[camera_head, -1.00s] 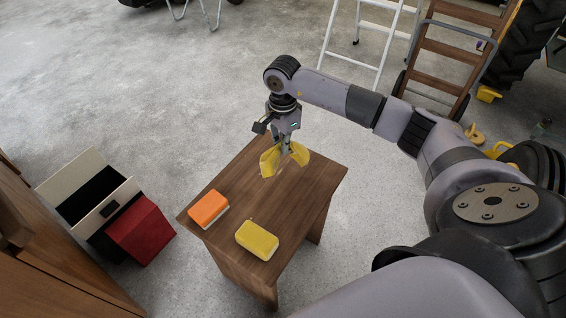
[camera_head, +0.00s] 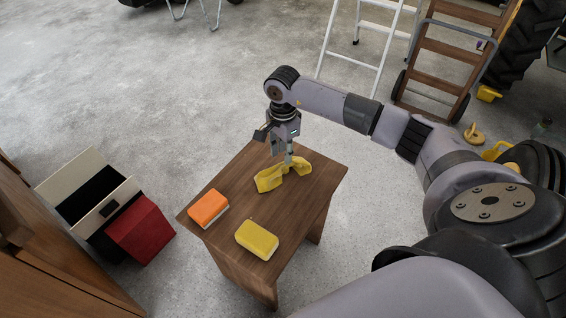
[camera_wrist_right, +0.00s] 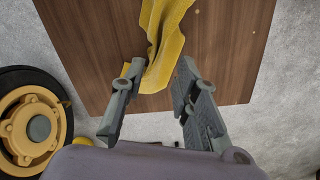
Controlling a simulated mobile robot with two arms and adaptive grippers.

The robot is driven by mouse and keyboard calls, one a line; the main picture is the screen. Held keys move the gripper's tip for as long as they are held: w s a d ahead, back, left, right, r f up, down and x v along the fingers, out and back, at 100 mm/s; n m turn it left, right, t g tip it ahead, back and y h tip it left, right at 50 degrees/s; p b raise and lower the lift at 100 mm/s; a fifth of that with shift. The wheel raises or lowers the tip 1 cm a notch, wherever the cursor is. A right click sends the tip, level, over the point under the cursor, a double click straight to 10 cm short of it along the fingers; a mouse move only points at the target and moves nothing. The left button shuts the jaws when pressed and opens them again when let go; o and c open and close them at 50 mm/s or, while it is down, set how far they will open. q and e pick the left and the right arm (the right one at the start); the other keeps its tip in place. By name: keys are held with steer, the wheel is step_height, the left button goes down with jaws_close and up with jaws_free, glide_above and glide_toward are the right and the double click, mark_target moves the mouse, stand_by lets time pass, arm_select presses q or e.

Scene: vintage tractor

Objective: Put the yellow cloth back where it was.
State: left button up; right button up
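The yellow cloth (camera_head: 283,175) lies crumpled on the small wooden table, towards its far side. In the right wrist view the cloth (camera_wrist_right: 163,45) runs up from between the fingers over the brown wood. My right gripper (camera_head: 289,158) points down just over the cloth. In the wrist view its two fingers (camera_wrist_right: 153,82) stand apart on either side of the cloth, so it looks open; whether a finger still touches the cloth is hard to tell. My left gripper is in no view.
A red and cream box (camera_head: 141,230) stands on the floor at left. A white ladder (camera_head: 352,62) and hand truck (camera_head: 436,70) stand behind.

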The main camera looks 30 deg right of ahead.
steer(key=o, duration=0.5)
steer(key=shift+o, duration=0.2)
steer(key=shift+r, duration=0.15)
step_height(320, 180, up, 12)
steer(key=shift+s+f, duration=0.1)
steer(key=shift+f, duration=0.1)
stand_by(0.4)
